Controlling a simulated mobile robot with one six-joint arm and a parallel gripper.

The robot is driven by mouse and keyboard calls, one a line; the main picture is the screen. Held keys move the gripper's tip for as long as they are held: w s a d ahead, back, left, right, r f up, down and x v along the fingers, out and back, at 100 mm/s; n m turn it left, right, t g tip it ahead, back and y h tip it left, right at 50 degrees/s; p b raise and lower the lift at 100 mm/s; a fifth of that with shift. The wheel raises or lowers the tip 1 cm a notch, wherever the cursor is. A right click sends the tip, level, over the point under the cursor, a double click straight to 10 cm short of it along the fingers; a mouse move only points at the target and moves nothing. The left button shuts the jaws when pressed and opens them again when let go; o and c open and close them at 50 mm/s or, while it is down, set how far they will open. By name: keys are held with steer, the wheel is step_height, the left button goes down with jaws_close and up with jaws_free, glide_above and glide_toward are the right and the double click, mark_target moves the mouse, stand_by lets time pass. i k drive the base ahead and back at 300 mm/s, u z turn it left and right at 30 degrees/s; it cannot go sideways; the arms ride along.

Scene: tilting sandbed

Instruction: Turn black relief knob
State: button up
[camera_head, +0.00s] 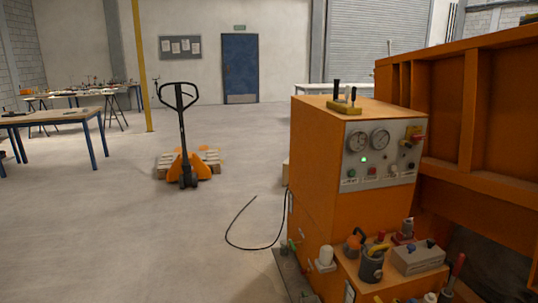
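An orange hydraulic power unit (328,150) stands at right of centre. Its grey control panel (384,152) faces right-forward, with two round gauges (358,141), a lit green lamp (364,160), a red button (372,170) and a red-and-yellow switch (412,136). A small round pale control (394,170) sits at the panel's lower right. Upright levers with black handles (336,88) stand on a yellow block on top. I cannot make out for certain which part is the black relief knob; it is too small or hidden. My gripper is not in view.
A lower orange shelf in front holds a dark cup of tools (371,266) and a grey box (417,258). A large orange ribbed wall (490,110) rises at right. A black cable (240,222) lies on the floor. A pallet jack (185,160) stands left on open floor.

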mark_target(430, 242)
steer(key=u, duration=0.05)
steer(key=k, duration=0.5)
steer(key=u, duration=0.6)
steer(key=k, duration=0.85)
steer(key=i, duration=0.4)
steer(key=z, duration=0.6)
steer(key=i, duration=1.45)
steer(key=u, duration=0.45)
